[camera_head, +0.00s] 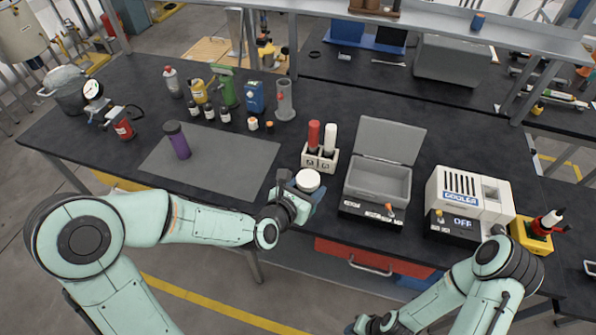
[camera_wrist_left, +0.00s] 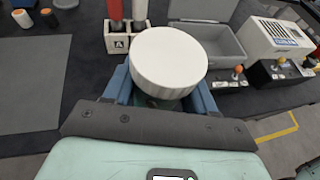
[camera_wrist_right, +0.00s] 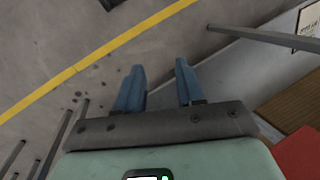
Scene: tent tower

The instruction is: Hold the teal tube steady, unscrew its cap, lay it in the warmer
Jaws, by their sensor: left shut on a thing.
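A white round cap (camera_head: 307,180) shows at my left gripper (camera_head: 303,190), above the front of the bench. In the left wrist view the cap (camera_wrist_left: 169,62) sits between the blue fingers and hides most of what is below it. A sliver of dark green under it looks like the teal tube (camera_wrist_left: 150,101). My left gripper is shut on it. The open grey box (camera_head: 380,183) on a dark base with an orange knob looks like the warmer; its lid stands up and no tube shows inside. My right gripper (camera_wrist_right: 158,90) is open and empty over the floor.
A white rack (camera_head: 320,159) with a red and a white tube stands behind the left gripper. A cooler (camera_head: 468,196) reading OFF stands right of the grey box. A purple bottle (camera_head: 177,139) stands on the grey mat (camera_head: 215,160). Several bottles stand behind the mat.

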